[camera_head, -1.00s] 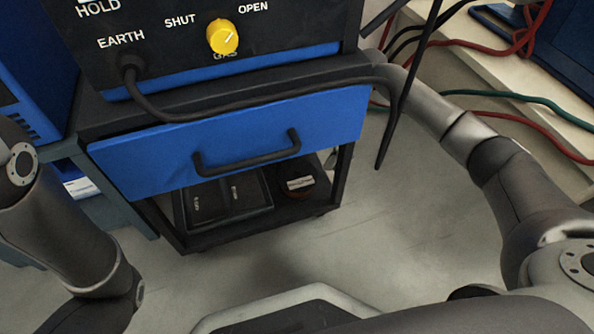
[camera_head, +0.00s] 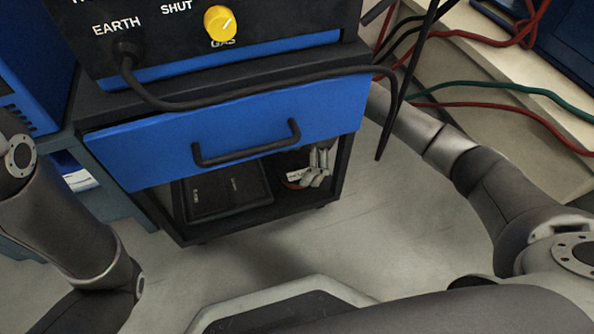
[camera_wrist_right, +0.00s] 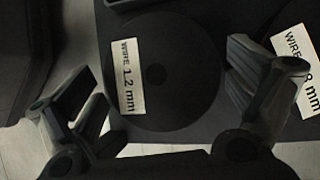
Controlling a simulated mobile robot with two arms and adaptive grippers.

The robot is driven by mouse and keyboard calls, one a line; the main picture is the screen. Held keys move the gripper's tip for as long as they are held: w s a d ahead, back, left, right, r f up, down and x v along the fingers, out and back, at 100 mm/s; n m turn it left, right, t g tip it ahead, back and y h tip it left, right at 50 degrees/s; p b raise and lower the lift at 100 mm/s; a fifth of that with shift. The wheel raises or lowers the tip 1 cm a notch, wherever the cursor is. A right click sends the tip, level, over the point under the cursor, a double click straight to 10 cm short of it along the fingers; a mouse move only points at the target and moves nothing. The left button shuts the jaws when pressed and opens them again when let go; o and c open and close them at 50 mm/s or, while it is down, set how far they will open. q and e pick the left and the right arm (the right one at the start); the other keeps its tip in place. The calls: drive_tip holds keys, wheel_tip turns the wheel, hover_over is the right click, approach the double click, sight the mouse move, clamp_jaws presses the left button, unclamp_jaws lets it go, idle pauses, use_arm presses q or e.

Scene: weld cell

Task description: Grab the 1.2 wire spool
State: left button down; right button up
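In the right wrist view the 1.2 wire spool (camera_wrist_right: 180,85) is a dark round disc with a white "WIRE 1.2 mm" label. My right gripper (camera_wrist_right: 168,78) is open, with one finger at each side of the disc. I cannot tell whether the fingers touch it. In the head view my right gripper (camera_head: 318,167) is inside the right end of the cart's lower shelf. My left gripper is not in view.
A second label, partly hidden, reading "WIRE" and "8 mm" (camera_wrist_right: 297,58), lies at the right in the wrist view. The cart's blue drawer (camera_head: 235,135) overhangs the shelf. A black cable (camera_head: 392,120) hangs at the right.

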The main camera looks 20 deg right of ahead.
drive_tip(key=c, duration=1.4)
drive_tip(key=shift+r, duration=0.1)
drive_tip(key=shift+c, duration=0.9)
drive_tip(key=shift+w+r+p, duration=0.1)
drive_tip(key=shift+r+p, duration=0.35)
drive_tip(key=shift+p, duration=0.55)
drive_tip(key=shift+w+d+f+p, duration=0.1)
drive_tip(key=shift+w+d+p, duration=0.6)
drive_tip(key=shift+d, duration=2.1)
drive_tip(key=shift+w+d+p, duration=0.15)
drive_tip(key=shift+w+d, duration=1.1)
drive_tip(key=shift+d, duration=1.6)
drive_tip(key=shift+w+d+f+p, duration=0.1)
drive_tip(key=shift+w+d+p, duration=0.6)
drive_tip(key=shift+d, duration=2.1)
